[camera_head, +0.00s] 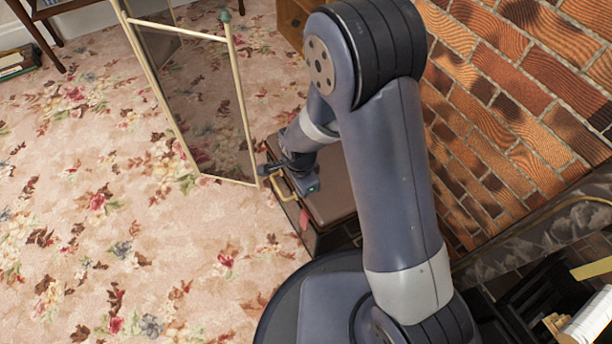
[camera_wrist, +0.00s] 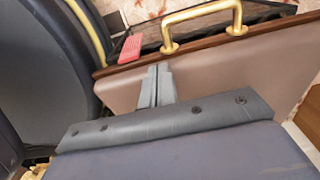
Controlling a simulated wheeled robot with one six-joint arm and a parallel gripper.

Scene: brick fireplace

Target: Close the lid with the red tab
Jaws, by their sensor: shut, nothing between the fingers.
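A brown box stands on the floor against the brick wall, its padded lid (camera_head: 330,185) lying roughly flat across the top. I cannot tell whether the lid is fully seated. The lid (camera_wrist: 225,75) fills the middle of the wrist view. The red tab (camera_head: 304,219) hangs at the box's front edge; it also shows in the wrist view (camera_wrist: 130,48), left of a brass handle (camera_wrist: 204,20). My gripper (camera_head: 270,171) is shut and empty over the lid near the handle. In the wrist view its fingertips (camera_wrist: 157,70) point at the wooden front rim; contact is unclear.
A brass-framed folding screen (camera_head: 195,100) stands close to the left of the box. The brick wall (camera_head: 530,90) is behind and right. Fireplace tools or logs (camera_head: 575,320) lie at the lower right. Flowered carpet (camera_head: 110,240) is open at the left.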

